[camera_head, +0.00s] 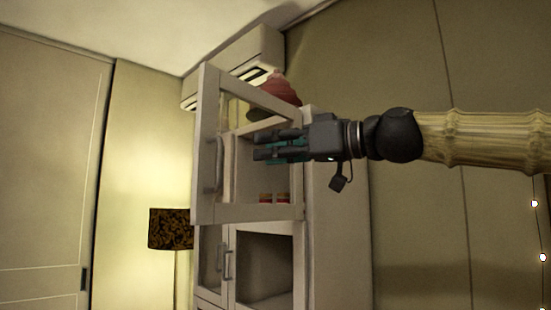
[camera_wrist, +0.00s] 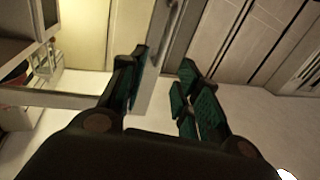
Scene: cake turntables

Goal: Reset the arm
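My gripper (camera_head: 262,145) is stretched out leftward in the head view, in front of a white cabinet with an open, glass-panelled door (camera_head: 205,150). In the wrist view my gripper (camera_wrist: 162,62) shows two dark fingers with teal pads standing apart, with nothing held between them. My arm enters the head view from the right edge. The gripper hides part of the cabinet's inside. Whether a finger touches the door or cabinet I cannot tell.
The cabinet's lower doors (camera_head: 228,265) have bar handles. Small red-and-pale containers (camera_head: 272,198) stand inside the cabinet. A reddish object (camera_head: 278,88) shows near its upper end. A dark patterned lampshade (camera_head: 170,229) is at the left.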

